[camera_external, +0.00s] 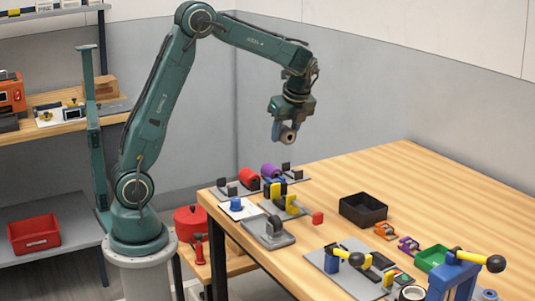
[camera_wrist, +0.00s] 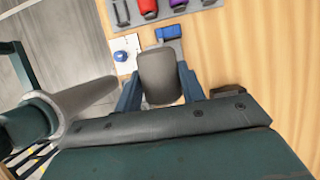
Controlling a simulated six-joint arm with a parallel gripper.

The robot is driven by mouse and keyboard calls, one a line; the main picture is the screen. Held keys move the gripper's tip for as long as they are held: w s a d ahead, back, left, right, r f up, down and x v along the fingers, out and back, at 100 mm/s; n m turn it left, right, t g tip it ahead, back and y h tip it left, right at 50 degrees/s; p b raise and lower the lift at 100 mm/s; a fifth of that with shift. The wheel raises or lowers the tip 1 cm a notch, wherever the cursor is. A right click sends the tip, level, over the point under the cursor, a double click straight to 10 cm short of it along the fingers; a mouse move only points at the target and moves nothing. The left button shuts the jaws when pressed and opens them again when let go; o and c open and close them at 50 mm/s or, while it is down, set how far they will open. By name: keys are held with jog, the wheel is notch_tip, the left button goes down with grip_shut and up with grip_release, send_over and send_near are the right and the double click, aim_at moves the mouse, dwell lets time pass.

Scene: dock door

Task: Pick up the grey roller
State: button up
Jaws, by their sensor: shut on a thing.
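The grey roller (camera_external: 289,135) is held up in the air, well above the table's far left part. My gripper (camera_external: 281,130) is shut on it and points down. In the wrist view the roller (camera_wrist: 158,77) shows as a dark grey rounded block between the two blue-green fingers of my gripper (camera_wrist: 159,90). Part of its sides is hidden by the fingers. The roller touches nothing else that I can see.
A grey rack with a red roller (camera_external: 249,178) and a purple roller (camera_external: 270,170) stands at the table's far left corner. A white plate with a blue knob (camera_external: 236,203) lies near it. A black tray (camera_external: 363,211) is mid-table.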

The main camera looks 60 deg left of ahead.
jog(key=shift+r, duration=1.45)
